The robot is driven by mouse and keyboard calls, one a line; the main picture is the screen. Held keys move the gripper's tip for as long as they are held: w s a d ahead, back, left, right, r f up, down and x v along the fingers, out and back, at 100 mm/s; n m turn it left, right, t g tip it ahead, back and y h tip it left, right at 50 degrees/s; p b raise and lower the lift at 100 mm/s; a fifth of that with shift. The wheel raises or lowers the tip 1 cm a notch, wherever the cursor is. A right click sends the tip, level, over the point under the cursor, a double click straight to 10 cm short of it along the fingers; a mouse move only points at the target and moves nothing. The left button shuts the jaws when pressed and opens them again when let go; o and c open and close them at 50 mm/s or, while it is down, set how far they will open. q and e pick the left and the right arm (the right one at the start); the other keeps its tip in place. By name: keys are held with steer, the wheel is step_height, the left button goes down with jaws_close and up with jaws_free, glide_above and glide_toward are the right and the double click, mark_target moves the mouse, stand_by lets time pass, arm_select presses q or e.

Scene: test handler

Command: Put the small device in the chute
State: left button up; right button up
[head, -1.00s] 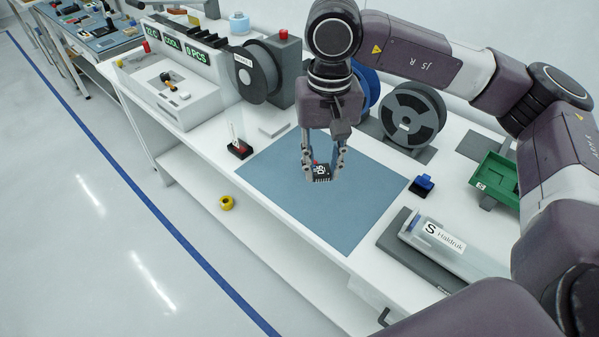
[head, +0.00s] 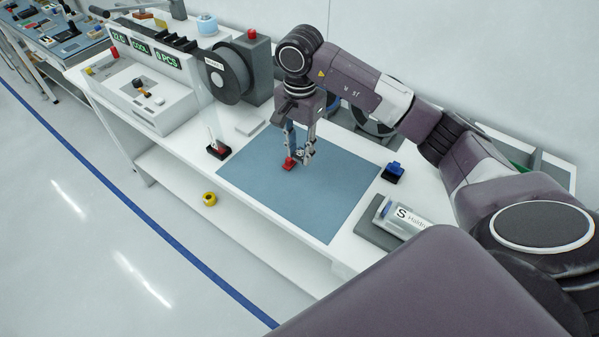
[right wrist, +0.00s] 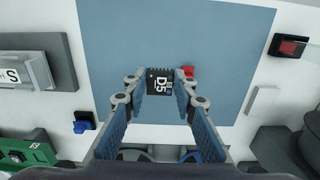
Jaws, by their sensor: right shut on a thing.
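The small device, a black chip marked D5 (right wrist: 160,84), is held between the fingertips of my right gripper (right wrist: 160,90) in the right wrist view. In the head view my right gripper (head: 300,155) points down over the blue mat, and its fingers largely hide the device. A small red piece (head: 289,163) is just beside the fingertips; it also shows in the right wrist view (right wrist: 187,71). The grey machine with green displays (head: 150,95) stands to the left. I cannot tell which part is the chute. My left gripper is not in view.
The blue mat (head: 330,205) is mostly bare. A blue-topped block (head: 393,172), a clear tube labelled S (head: 405,215) and a black stand with a red top (head: 217,151) stand around it. A large grey reel (head: 228,75) is behind. Yellow tape (head: 209,199) lies lower down.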

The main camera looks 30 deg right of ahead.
steer(key=p, duration=0.1)
glide_above(300, 184)
step_height(300, 184, down, 6)
steer(key=shift+f, duration=0.1)
step_height(300, 184, down, 3)
steer(key=shift+f+p, duration=0.1)
steer(key=shift+p, duration=0.55)
steer(key=shift+f, duration=0.35)
steer(key=shift+f+b, duration=0.2)
steer(key=shift+b, duration=0.1)
steer(key=o, duration=1)
steer(key=shift+c, duration=0.2)
steer(key=shift+r, duration=0.15)
